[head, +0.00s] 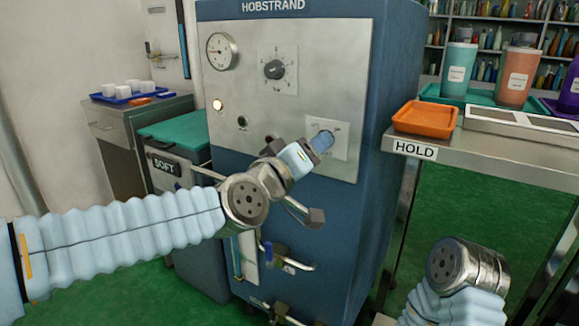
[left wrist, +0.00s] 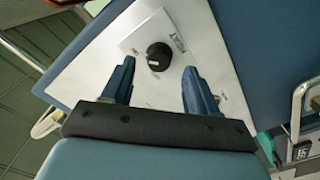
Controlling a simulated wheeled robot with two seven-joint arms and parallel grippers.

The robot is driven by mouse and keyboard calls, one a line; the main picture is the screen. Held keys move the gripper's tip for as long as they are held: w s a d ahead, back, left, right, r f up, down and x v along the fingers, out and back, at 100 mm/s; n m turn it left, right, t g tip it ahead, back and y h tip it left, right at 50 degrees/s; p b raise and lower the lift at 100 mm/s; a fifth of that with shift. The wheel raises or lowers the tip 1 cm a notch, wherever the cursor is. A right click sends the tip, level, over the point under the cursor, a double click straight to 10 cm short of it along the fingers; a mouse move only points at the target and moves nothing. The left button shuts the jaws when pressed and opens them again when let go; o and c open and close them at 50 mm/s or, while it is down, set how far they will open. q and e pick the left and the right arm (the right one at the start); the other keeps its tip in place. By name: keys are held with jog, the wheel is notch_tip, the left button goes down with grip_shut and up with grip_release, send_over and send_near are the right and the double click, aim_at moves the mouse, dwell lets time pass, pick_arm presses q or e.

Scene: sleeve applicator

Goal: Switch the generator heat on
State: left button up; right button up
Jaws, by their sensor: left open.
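The generator (head: 300,215) is a blue cabinet marked HOBSTRAND with a steel front panel. A dark knob (head: 274,69) sits on a marked plate high on the panel. A lower marked plate (head: 341,140) is partly covered by my left gripper (head: 322,140), which hides its centre in the head view. In the left wrist view, a black round knob (left wrist: 159,57) on a square plate (left wrist: 138,39) lies just ahead, between the lines of the open, empty fingers (left wrist: 158,70). Contact is not visible. My right gripper is out of view; only its arm's wrist shows at lower right.
A round gauge (head: 221,52), a lit lamp (head: 218,105) and a dark green lamp (head: 243,122) are on the panel. Pipes and valve handles (head: 290,266) project below. A bench (head: 480,150) marked HOLD stands right; a green-topped SOFT unit (head: 176,134) stands left.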

pick_arm(q)
jog(key=v, duration=1)
jog(key=shift+s+a, duration=0.15)
jog(key=shift+s, duration=0.1)
jog(key=w+a+f+g+y+p, duration=0.2)
jog(key=f, duration=0.9)
jog(key=w+a+f+g+y+p, duration=0.1)
jog(key=w+a+f+g+y, duration=0.1)
jog(key=f, duration=0.9)
jog(key=w+a+f+g+y+p, duration=0.2)
jog(key=a+f, duration=0.1)
jog(key=f, duration=0.8)
jog(key=s+a+f+g+p, duration=0.1)
jog(key=s+a+f+g, duration=0.2)
jog(key=s+f, duration=0.6)
jog(key=s+a+f+g+p, duration=0.2)
jog(key=s+a+f+g, duration=0.1)
jog(key=s+f, duration=0.7)
notch_tip(320, 180, down, 2)
jog(key=shift+f+g+p, duration=0.1)
jog(key=shift+g+p, duration=0.2)
jog(key=shift+g, duration=0.6)
